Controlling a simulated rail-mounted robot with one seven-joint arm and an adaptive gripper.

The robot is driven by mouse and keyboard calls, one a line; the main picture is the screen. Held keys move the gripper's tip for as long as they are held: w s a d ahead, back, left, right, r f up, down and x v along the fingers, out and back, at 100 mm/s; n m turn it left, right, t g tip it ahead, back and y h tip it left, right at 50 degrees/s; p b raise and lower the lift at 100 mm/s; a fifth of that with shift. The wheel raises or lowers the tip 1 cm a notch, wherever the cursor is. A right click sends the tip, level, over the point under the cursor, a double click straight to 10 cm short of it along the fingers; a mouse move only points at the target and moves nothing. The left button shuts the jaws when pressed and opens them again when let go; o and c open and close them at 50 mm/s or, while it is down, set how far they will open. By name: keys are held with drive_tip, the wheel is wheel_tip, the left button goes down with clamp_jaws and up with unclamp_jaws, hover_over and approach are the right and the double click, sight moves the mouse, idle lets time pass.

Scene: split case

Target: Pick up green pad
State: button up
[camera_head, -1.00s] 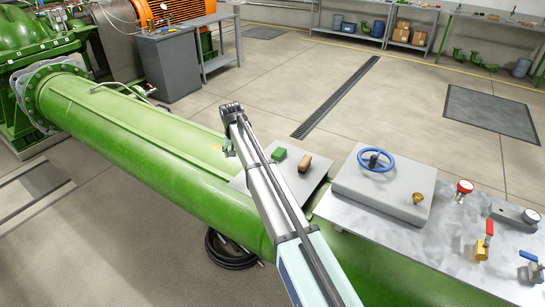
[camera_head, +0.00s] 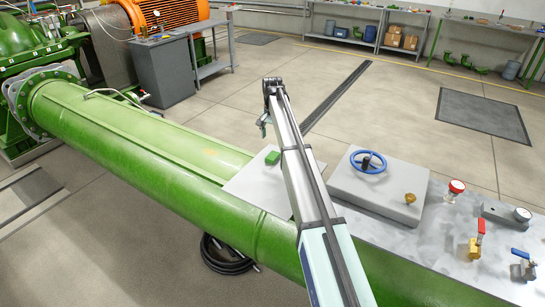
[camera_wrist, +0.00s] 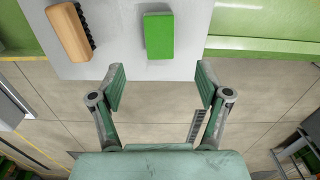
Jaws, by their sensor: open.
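The green pad (camera_head: 272,157) is a small green block lying on a light grey plate (camera_head: 250,186) on top of the big green pipe. In the wrist view the green pad (camera_wrist: 159,36) lies flat near the top centre of the plate (camera_wrist: 120,62). My gripper (camera_wrist: 160,86) is open and empty, its two fingers spread left and right. The fingertips lie below the pad in the wrist picture, apart from it. In the head view my gripper (camera_head: 262,124) hangs beyond the far edge of the plate, above the floor side.
A wooden brush (camera_wrist: 70,32) with dark bristles lies left of the pad in the wrist view.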

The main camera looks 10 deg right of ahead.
sight(273, 155)
drive_tip(key=shift+f+p, duration=1.4)
drive_tip(key=shift+f, duration=3.35)
drive_tip(key=c, duration=1)
